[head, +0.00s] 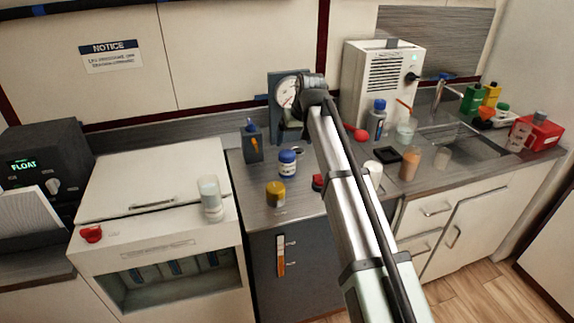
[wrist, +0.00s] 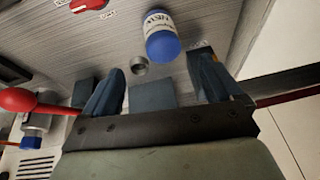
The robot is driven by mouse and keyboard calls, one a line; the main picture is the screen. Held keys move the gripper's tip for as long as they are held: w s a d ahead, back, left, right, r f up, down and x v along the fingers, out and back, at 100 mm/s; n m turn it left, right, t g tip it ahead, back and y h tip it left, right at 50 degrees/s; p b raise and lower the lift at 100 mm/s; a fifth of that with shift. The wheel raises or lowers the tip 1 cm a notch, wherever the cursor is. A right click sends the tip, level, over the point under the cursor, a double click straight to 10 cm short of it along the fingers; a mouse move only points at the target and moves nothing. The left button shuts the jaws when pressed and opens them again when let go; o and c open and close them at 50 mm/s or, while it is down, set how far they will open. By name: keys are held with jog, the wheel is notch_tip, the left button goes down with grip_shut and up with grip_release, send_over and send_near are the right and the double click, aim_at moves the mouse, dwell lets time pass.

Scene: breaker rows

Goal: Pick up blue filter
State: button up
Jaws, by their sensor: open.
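A white, labelled canister with a blue lid (head: 287,164) stands upright on the grey counter; it best fits the blue filter, though I cannot read its label. It also shows in the wrist view, where its blue lid (wrist: 163,47) is at the top middle. My gripper (wrist: 158,72) is open and empty, with one blue-grey finger on each side. The canister lies beyond the fingertips and is not between them. In the head view my arm reaches over the counter, and my fingers are hidden behind the wrist.
A blue-capped bottle (head: 377,121) and cups stand to the right. A glass (head: 210,198) stands on the white machine at left.

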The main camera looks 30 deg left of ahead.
aim_at(286, 161)
jog(key=w+a+f, duration=0.1)
jog(key=f, duration=0.3)
jog(key=w+a+f+n, duration=0.1)
jog(key=a+f, duration=0.1)
jog(key=f, duration=0.2)
jog(key=w+a+f+n, duration=0.1)
jog(key=f, duration=0.3)
jog(key=shift+w+a+f, duration=0.1)
jog(key=shift+a+f, duration=0.2)
jog(key=shift+a, duration=0.1)
jog(key=shift+c, duration=0.3)
jog(key=c, duration=1.2)
